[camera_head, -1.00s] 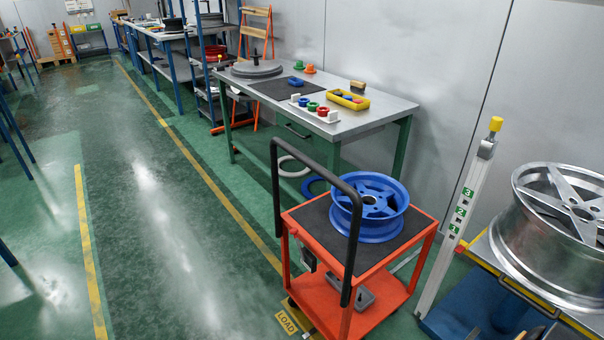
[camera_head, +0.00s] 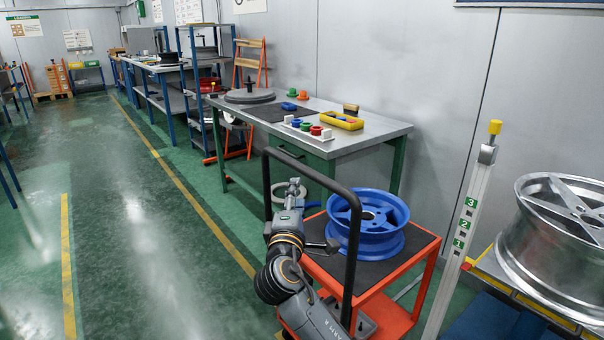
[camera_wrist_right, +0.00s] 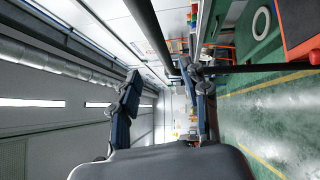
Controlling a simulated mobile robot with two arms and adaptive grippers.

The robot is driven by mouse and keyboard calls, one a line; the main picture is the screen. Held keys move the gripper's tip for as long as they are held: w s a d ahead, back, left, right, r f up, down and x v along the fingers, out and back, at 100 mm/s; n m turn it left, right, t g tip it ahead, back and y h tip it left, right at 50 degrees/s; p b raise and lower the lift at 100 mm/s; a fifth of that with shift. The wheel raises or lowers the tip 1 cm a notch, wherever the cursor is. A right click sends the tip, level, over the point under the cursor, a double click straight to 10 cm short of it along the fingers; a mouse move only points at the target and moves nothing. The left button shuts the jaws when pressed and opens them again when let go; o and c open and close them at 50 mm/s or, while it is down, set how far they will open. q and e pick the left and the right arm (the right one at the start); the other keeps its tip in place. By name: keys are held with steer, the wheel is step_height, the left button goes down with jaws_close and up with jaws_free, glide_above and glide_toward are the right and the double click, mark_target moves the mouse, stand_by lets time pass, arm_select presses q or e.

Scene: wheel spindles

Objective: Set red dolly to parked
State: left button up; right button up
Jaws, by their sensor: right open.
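The red dolly (camera_head: 425,245) stands at the lower right of the head view, with a dark mat on its top deck and a tall black push handle (camera_head: 356,240). A blue wheel (camera_head: 368,235) rests on the deck. My right gripper (camera_head: 294,188) is raised at the handle, within its frame in the picture; it is open and empty. In the right wrist view its fingers (camera_wrist_right: 162,76) are spread, and the black handle (camera_wrist_right: 150,32) shows near them. I cannot tell whether they touch. The dolly's wheels are hidden. My left gripper is out of view.
A workbench (camera_head: 375,132) with colored caps and a yellow tray (camera_head: 343,121) stands behind. To the right are a numbered post (camera_head: 466,225) and a stand with a silver wheel (camera_head: 550,240). The green floor left of the yellow line (camera_head: 195,205) is clear.

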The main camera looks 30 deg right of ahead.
mark_target(301, 173)
steer(key=x, duration=1)
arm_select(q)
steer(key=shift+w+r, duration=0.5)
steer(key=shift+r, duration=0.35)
arm_select(e)
steer(key=shift+w+d, duration=0.45)
steer(key=shift+w, duration=0.1)
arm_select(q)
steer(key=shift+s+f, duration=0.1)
arm_select(e)
jaws_close()
